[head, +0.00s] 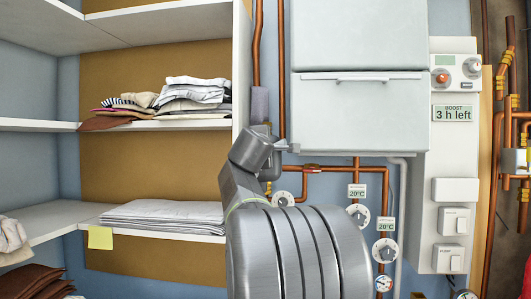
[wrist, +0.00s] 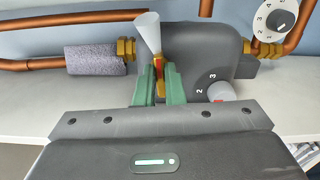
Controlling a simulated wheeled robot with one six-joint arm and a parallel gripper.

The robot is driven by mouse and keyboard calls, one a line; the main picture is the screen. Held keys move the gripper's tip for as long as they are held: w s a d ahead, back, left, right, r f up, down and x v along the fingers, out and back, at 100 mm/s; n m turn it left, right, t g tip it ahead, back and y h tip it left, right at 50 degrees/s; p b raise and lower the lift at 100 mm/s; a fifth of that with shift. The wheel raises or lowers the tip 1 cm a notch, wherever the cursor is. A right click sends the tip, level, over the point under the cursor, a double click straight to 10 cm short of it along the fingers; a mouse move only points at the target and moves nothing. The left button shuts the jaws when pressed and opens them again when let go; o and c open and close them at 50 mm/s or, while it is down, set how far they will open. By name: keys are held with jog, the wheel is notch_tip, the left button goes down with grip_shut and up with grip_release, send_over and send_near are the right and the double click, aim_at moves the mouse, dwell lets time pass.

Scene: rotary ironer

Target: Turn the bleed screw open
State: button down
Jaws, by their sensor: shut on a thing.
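In the wrist view, my gripper (wrist: 157,84) has green fingers, shut on a small brass piece with a red mark, which appears to be the bleed screw (wrist: 159,68). The screw sits at the side of a dark grey pump-like body (wrist: 206,45). A pale cone (wrist: 147,32) stands just beyond the fingertips. The fingers hide part of the screw, so its turn angle cannot be read. In the head view, my arm hides most of the gripper and the screw.
A red-marked knob with numbers (wrist: 220,91) sits right of the fingers. Copper pipes with brass nuts (wrist: 126,50) and a grey sleeve (wrist: 95,59) run close by. Shelves with folded laundry (head: 165,214) stand left; a white boiler (head: 360,110) and dials (head: 385,250) are right.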

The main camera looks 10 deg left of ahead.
jog(key=shift+f+m, duration=0.1)
jog(key=shift+m, duration=0.5)
jog(key=c, duration=1.5)
grip_release()
jog(key=s+b, duration=0.3)
jog(key=s, duration=1.1)
jog(key=shift+w, duration=0.15)
jog(key=w+p, duration=0.2)
jog(key=w, duration=1.1)
jog(key=shift+w+p, duration=0.3)
jog(key=shift+w, duration=0.05)
